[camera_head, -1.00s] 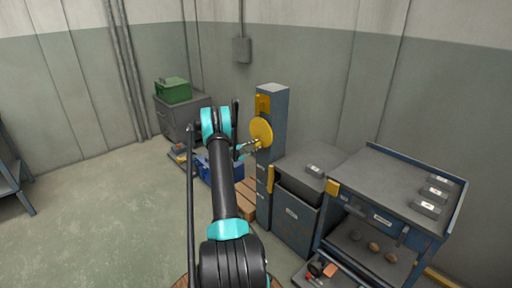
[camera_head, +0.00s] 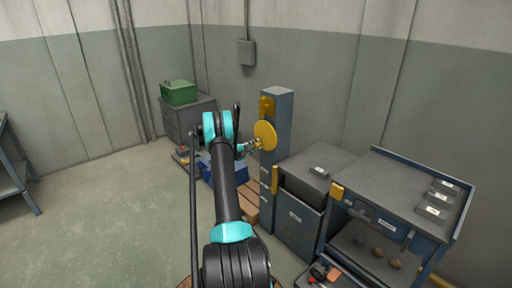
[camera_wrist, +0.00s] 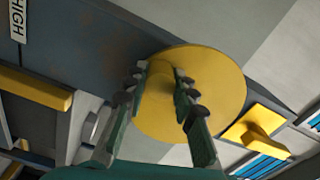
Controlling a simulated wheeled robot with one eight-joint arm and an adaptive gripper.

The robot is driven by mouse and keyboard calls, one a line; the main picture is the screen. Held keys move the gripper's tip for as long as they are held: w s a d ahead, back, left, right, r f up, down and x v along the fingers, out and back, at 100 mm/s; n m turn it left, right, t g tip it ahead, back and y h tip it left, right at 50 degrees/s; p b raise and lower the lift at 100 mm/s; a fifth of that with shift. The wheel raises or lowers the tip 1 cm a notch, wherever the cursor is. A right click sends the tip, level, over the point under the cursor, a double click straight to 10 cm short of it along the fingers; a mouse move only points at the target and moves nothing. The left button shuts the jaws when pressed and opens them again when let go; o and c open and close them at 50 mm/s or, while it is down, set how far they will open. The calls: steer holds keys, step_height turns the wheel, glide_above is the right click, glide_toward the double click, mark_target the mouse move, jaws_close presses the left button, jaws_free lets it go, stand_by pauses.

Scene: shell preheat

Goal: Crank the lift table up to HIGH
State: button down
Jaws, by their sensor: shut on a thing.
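The yellow crank disc (camera_head: 265,135) is on the side of a tall blue-grey post (camera_head: 282,110). It fills the middle of the wrist view (camera_wrist: 218,85). My gripper (camera_head: 248,147) reaches it from the left. In the wrist view my dark green, ridged fingers (camera_wrist: 161,80) are on either side of a yellow knob on the disc's face, shut on it. A HIGH label (camera_wrist: 17,20) shows at the upper left of the wrist view, on the grey surface. A yellow block (camera_head: 267,107) is on the post above the disc. The exact position of any height marker cannot be told.
A grey cabinet (camera_head: 298,222) and a blue bench (camera_head: 400,185) with small labelled blocks stand right of the post. A blue bin (camera_head: 237,173) and a wooden pallet (camera_head: 248,203) lie low behind my arm. A green box (camera_head: 178,93) sits at back left.

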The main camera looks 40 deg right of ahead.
steer(key=shift+w, duration=0.1)
steer(key=c, duration=1.2)
jaws_free()
steer(key=shift+a, duration=0.15)
steer(key=a, duration=0.7)
steer(key=s+a, duration=0.1)
steer(key=a, duration=0.3)
steer(key=shift+a, duration=0.35)
